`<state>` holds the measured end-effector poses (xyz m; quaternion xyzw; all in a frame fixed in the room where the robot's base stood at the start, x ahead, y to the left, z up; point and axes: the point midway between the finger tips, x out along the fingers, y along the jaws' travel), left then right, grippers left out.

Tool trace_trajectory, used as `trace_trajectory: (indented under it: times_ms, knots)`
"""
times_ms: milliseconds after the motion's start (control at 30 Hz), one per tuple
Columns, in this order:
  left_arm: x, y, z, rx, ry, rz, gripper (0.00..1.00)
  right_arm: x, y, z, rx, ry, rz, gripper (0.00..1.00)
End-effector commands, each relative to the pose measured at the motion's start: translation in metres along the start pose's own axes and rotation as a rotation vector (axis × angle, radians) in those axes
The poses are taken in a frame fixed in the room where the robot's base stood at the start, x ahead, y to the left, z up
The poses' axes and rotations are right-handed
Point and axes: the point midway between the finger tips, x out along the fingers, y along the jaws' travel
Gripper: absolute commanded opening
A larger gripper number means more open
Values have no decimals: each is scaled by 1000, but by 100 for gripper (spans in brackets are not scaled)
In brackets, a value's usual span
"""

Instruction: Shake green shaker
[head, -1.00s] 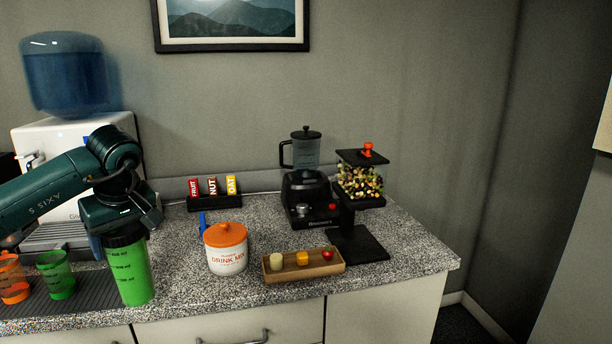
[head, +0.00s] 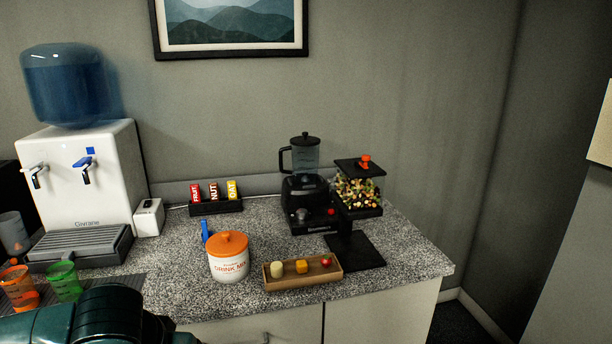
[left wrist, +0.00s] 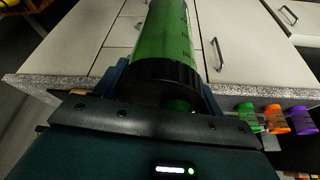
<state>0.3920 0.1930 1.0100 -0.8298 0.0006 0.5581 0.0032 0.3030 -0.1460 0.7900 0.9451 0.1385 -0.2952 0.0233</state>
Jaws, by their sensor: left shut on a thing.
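The green shaker (left wrist: 168,35) has a translucent green body and a black ribbed lid (left wrist: 160,82). In the left wrist view my left gripper (left wrist: 165,90) is shut on it at the lid, one finger on each side. The shaker is off the counter, in front of the cabinet doors. In the head view only my dark green left arm shows at the bottom left; the gripper and shaker are out of that picture. My right gripper is in neither view.
Orange (head: 20,287) and green (head: 63,281) cups stand on a dark mat at the counter's left. A purple cup (left wrist: 299,119) shows in the wrist view. A drink mix jar (head: 228,258), wooden tray (head: 303,281), blender (head: 306,195) and water dispenser (head: 85,190) stand on the counter.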

Motion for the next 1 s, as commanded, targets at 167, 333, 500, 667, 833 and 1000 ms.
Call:
trace_trajectory:
  times_ms: [167,333,500,667,833,1000]
  knots:
    - [-48,1,-26,-5,32,6,0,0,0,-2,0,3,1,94]
    - [8,-1,5,-3,-11,-3,0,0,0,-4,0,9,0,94]
    - [-48,1,-26,-5,32,6,0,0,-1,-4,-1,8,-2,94]
    - [4,-1,4,-3,-12,-4,0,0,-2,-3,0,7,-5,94]
    - [13,0,2,-4,12,1,0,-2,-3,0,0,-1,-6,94]
    - [13,0,2,-4,10,1,0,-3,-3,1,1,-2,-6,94]
